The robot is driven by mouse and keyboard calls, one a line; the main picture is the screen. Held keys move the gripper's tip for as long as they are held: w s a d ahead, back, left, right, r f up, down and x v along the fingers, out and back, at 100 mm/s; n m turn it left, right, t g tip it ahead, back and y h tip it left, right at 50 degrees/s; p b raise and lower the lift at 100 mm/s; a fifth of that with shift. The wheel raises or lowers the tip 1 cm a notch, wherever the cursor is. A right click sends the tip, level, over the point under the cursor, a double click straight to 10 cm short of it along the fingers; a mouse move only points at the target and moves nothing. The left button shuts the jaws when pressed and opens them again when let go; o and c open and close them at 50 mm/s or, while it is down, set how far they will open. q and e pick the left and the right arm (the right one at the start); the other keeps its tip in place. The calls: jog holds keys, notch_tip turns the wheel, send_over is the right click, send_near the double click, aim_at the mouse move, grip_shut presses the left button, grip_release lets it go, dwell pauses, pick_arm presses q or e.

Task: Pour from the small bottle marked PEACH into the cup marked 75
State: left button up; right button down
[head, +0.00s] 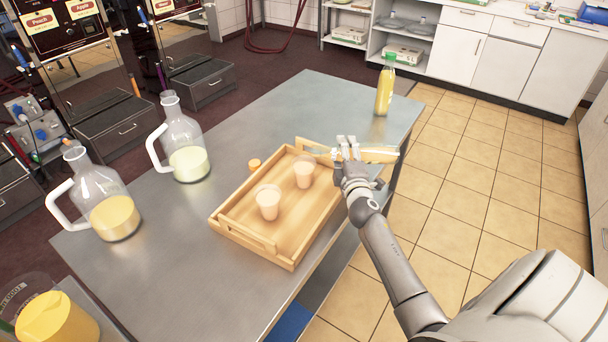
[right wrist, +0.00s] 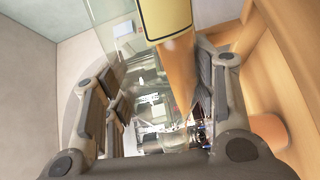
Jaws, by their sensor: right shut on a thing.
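My right gripper (head: 346,150) is shut on a small bottle (head: 382,154) with yellowish contents, held tilted nearly flat above the tray's far right end. In the right wrist view, its yellow label panel (right wrist: 165,18) shows between the fingers (right wrist: 160,100); no lettering is readable. Two small cups stand in the wooden tray (head: 228,216): a nearer cup (head: 268,204) and a farther cup (head: 304,174), closer to the gripper. Both look pale peach; their marks are too small to read. The bottle's mouth is hard to make out. My left gripper is out of view.
A small orange cap (head: 254,164) lies on the metal table (head: 165,270) beside the tray. Two handled jugs, one nearer (head: 112,215) and one farther (head: 188,160), stand left. A yellow bottle with green cap (head: 384,92) stands at the far right corner. A yellow-filled container (head: 55,318) is front left.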

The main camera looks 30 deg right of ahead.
jog(key=shift+r+n, duration=0.45)
jog(key=shift+n, duration=0.05)
dwell(2.0)
dwell(0.4)
jog(key=shift+f+m+b, duration=0.4)
jog(key=shift+f+m, duration=0.1)
jog(key=shift+f, duration=0.05)
jog(key=shift+r, duration=0.15)
